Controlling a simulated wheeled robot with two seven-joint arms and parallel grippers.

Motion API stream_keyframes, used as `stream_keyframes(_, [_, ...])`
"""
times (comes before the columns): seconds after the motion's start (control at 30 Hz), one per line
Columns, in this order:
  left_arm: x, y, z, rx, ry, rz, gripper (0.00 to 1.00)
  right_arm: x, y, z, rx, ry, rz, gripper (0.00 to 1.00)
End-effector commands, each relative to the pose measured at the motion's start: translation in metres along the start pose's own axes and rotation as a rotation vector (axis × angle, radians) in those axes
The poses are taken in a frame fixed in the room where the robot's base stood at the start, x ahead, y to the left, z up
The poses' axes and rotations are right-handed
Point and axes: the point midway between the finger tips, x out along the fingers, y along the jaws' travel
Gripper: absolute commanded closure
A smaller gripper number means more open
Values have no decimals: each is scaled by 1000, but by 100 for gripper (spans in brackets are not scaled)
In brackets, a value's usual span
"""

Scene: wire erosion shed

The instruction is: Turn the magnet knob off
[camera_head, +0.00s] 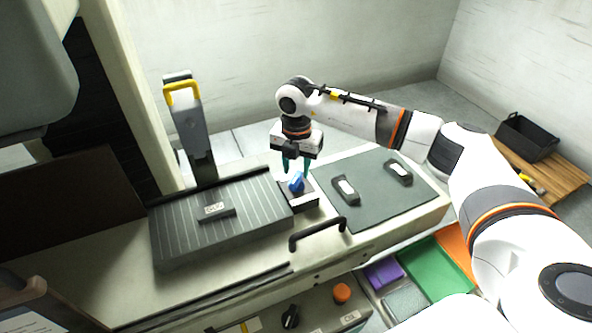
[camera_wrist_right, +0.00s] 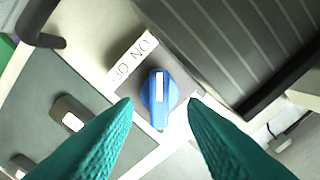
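The blue magnet knob (camera_head: 297,182) sits on a small dark block at the right end of the ribbed magnetic plate (camera_head: 180,236). In the right wrist view the knob (camera_wrist_right: 158,98) shows a white pointer line, beside a white label (camera_wrist_right: 133,58) with lettering. My right gripper (camera_head: 300,168) points down just above the knob. Its teal fingers are apart, one on each side of the knob in the wrist view (camera_wrist_right: 160,112), with gaps on both sides. My left gripper is not in view.
A small labelled dark block (camera_head: 215,212) lies on the plate. A black handle (camera_head: 318,232) stands at the bench front. A yellow-handled upright (camera_head: 190,120) stands behind the plate.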

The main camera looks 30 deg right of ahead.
Motion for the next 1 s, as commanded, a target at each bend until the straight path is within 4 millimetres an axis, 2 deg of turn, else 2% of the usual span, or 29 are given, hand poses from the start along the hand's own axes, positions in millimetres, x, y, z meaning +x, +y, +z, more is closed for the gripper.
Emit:
stream_keyframes(0.2, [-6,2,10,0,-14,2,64,24,0,0,1,-1,0,62])
stream_keyframes(0.57, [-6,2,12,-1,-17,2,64,30,0,0,0,0,0,62])
stream_keyframes(0.8, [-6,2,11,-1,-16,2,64,29,0,0,0,0,0,100])
stream_keyframes(1.0, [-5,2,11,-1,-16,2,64,29,0,0,-7,0,-1,100])
